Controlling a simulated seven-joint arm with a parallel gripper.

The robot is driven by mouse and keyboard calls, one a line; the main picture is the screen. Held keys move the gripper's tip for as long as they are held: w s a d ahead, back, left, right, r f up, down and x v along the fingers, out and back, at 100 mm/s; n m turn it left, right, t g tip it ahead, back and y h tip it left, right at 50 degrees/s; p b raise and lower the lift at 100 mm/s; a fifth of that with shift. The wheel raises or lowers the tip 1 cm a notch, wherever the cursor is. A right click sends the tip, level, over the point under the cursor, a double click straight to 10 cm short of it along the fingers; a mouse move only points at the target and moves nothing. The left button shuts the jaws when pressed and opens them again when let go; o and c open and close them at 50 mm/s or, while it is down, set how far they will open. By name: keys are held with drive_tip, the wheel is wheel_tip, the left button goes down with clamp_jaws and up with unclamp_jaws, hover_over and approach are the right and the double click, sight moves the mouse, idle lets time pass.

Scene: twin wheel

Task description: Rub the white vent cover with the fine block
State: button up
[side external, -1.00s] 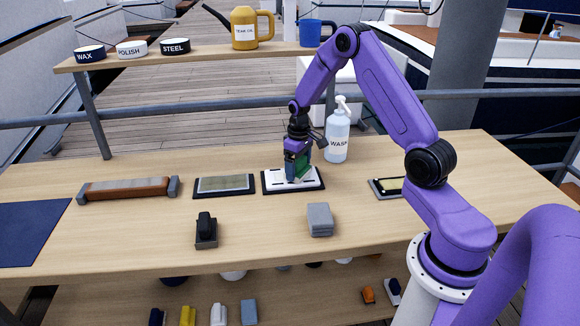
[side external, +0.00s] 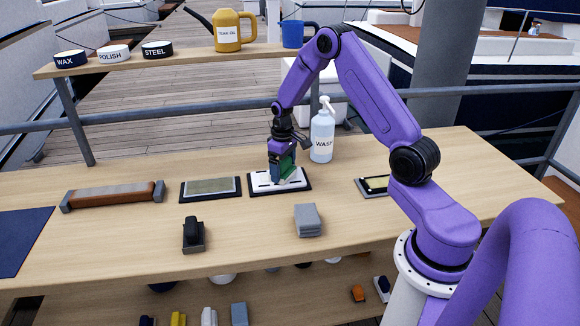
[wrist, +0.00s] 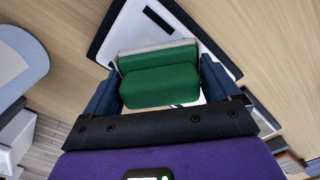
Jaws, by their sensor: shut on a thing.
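The white vent cover (side external: 262,183) has dark slots and lies flat on a dark mat on the bench. It also shows in the wrist view (wrist: 135,28), partly hidden by the block. My gripper (side external: 281,172) points down over the cover and is shut on a green block (wrist: 160,80) with a pale layer on its far side. The block (side external: 288,166) sits between the fingers, low at the middle of the cover. It looks to be touching the cover, but the contact edge is hidden. No marking on the block is readable.
A framed panel (side external: 210,187) lies left of the cover, and a WASH bottle (side external: 322,140) stands close behind right. A grey block (side external: 308,220) and a black-handled tool (side external: 193,236) stand in front. A brown bar (side external: 112,194) lies at left; a small dark tray (side external: 373,186) at right.

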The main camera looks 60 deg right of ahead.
sight(259, 179)
drive_tip(key=shift+w+a, duration=2.7)
drive_tip(key=shift+a, duration=0.05)
wheel_tip(259, 179, up, 8)
